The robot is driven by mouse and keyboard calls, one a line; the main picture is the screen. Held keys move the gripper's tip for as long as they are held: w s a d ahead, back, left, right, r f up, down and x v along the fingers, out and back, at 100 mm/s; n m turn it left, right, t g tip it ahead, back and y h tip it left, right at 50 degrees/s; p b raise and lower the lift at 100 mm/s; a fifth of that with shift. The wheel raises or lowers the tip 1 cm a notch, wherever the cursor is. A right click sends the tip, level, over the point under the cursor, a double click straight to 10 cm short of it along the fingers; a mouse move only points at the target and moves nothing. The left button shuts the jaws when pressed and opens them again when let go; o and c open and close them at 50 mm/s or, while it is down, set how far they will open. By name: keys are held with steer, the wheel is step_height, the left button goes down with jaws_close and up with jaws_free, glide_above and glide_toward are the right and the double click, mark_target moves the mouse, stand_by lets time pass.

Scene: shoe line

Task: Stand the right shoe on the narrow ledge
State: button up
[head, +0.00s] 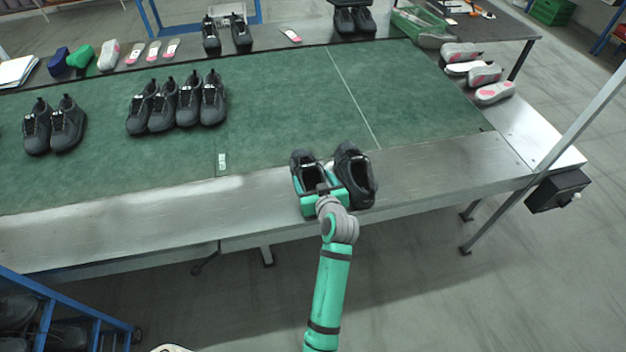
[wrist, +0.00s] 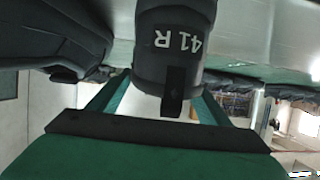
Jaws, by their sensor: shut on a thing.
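The right shoe (head: 307,168) is dark grey and upright at the metal ledge (head: 433,165), toe pointing away from me. My gripper (head: 318,188) is shut on its heel from the near side. In the wrist view, which is upside down, the heel of the right shoe (wrist: 176,45) reads "41 R" and sits between my fingers, its pull tab hanging toward the palm. Another dark shoe (head: 356,178) stands close beside it on the right, on the ledge; it also shows in the wrist view (wrist: 55,40). I cannot tell whether the held sole touches the ledge.
A green mat (head: 270,120) lies behind the ledge, with dark shoe pairs (head: 53,127) and a group of several shoes (head: 177,104) on its left. Insoles and pale shoe forms (head: 483,74) lie at the right end. The ledge is clear left of the held shoe and toward its right end.

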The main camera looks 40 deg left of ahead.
stand_by(0.3)
steer(key=o, duration=2.1)
steer(key=shift+f, duration=0.1)
steer(key=v, duration=1.2)
steer(key=shift+w, duration=0.1)
